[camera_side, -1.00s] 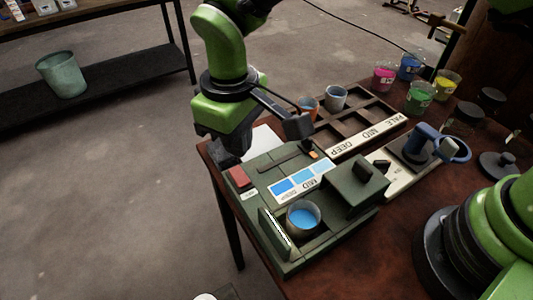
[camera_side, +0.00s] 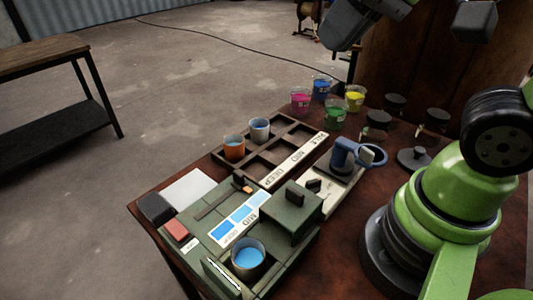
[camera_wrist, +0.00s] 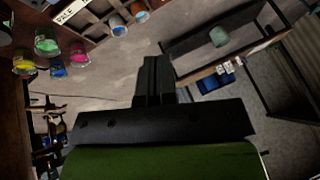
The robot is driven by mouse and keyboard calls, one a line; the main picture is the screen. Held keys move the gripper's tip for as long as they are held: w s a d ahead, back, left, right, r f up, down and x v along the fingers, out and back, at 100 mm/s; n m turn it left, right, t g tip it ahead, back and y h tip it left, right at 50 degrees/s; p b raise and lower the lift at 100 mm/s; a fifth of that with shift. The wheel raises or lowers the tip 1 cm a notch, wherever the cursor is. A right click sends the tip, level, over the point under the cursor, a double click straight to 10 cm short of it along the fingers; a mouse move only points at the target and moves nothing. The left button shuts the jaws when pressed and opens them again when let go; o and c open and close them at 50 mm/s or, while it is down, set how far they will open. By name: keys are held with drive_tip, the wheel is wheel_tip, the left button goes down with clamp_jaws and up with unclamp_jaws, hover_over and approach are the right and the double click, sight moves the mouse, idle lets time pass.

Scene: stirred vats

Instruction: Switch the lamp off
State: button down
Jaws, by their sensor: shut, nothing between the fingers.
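The green station (camera_side: 285,215) stands on the brown table. A narrow bright white strip (camera_side: 222,272), which looks like the lamp, runs along an upright panel beside a cup of blue liquid (camera_side: 248,258). It looks lit. A red block (camera_side: 176,230), perhaps the switch, sits at the station's left corner with a small white label below it. My gripper (camera_side: 338,38) is high at the top of the side view, well away from the station and touching nothing. In the wrist view, its fingers (camera_wrist: 153,68) are together and empty. The station is not visible there.
A black block (camera_side: 155,208) sits beside the red one. Behind is a wooden rack (camera_side: 215,158) with orange and blue cups. A blue ring-handled device (camera_side: 345,155), paint cups (camera_side: 335,115) and dark jars stand to the right. The air above the station is clear.

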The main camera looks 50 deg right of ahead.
drive_tip(key=shift+m+t, duration=0.7)
drive_tip(key=shift+m, duration=0.1)
drive_tip(key=s, duration=0.1)
drive_tip(key=s+d, duration=0.1)
drive_tip(key=s+f, duration=0.1)
drive_tip(key=s, duration=0.1)
drive_tip(key=shift+s+d, duration=0.1)
drive_tip(key=shift+d, duration=0.2)
drive_tip(key=shift+r, duration=0.1)
drive_tip(key=w+a+n+g, duration=0.2)
drive_tip(key=w+a+g, duration=0.3)
drive_tip(key=w+a, duration=0.55)
drive_tip(key=w+a+f+n+g+h, duration=0.2)
drive_tip(key=w+a+f, duration=0.3)
drive_tip(key=a+f, duration=0.5)
wheel_tip(320, 180, down, 2)
